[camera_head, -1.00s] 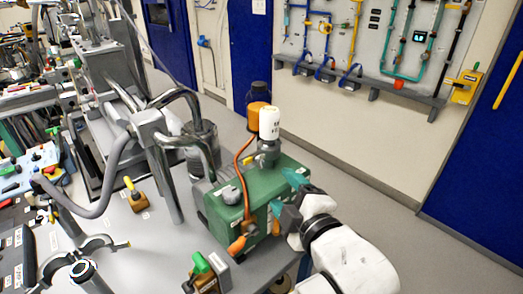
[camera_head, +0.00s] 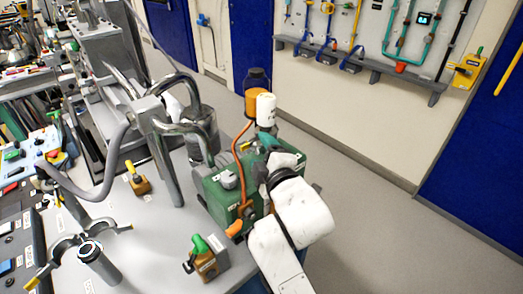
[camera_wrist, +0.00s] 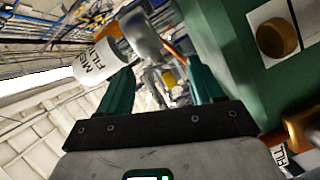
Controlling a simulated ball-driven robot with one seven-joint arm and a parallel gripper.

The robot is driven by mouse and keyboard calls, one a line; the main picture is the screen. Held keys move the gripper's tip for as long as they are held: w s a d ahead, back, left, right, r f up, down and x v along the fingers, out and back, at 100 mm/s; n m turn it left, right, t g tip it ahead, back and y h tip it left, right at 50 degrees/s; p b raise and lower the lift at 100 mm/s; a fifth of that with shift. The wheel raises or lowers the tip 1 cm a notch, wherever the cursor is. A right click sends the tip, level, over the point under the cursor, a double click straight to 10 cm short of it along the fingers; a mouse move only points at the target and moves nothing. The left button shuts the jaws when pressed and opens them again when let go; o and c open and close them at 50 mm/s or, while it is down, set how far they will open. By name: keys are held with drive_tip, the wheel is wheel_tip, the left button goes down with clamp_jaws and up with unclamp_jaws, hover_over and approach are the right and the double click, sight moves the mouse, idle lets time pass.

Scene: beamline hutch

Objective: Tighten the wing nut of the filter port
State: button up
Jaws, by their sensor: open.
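The filter port is on top of a green pump box (camera_head: 222,208). A white labelled filter cylinder (camera_head: 265,110) stands there in the head view. In the wrist view this filter (camera_wrist: 92,62) lies up and left, with a grey metal neck or clamp (camera_wrist: 147,42) beside it. I cannot clearly make out the wing nut. My gripper (camera_head: 268,148) is at the pump's far right end, close below the filter; my wrist hides part of that end. In the wrist view my gripper (camera_wrist: 163,70) has its teal fingers apart, with the metal neck beyond their tips and nothing held.
An orange cable (camera_head: 241,150) runs over the pump's top. A bent metal pipe (camera_head: 190,128) stands left of it. A green-handled block (camera_head: 207,258) and a brass block with a yellow handle (camera_head: 139,180) sit on the table. Floor right of the table is clear.

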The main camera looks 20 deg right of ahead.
drive_tip(key=shift+w, duration=0.25)
drive_tip(key=shift+c, duration=0.5)
drive_tip(key=c, duration=1)
drive_tip(key=shift+r+m+p, duration=0.2)
drive_tip(key=shift+m+p, duration=0.2)
drive_tip(key=shift+p, duration=0.5)
drive_tip(key=shift+f+m+g, duration=0.15)
drive_tip(key=shift+m+g, duration=0.15)
drive_tip(key=o, duration=1.1)
drive_tip(key=s+r+b, duration=0.1)
drive_tip(key=s+r, duration=0.1)
drive_tip(key=s, duration=0.8)
drive_tip(key=shift+s+a, duration=0.15)
drive_tip(key=shift+s, duration=0.15)
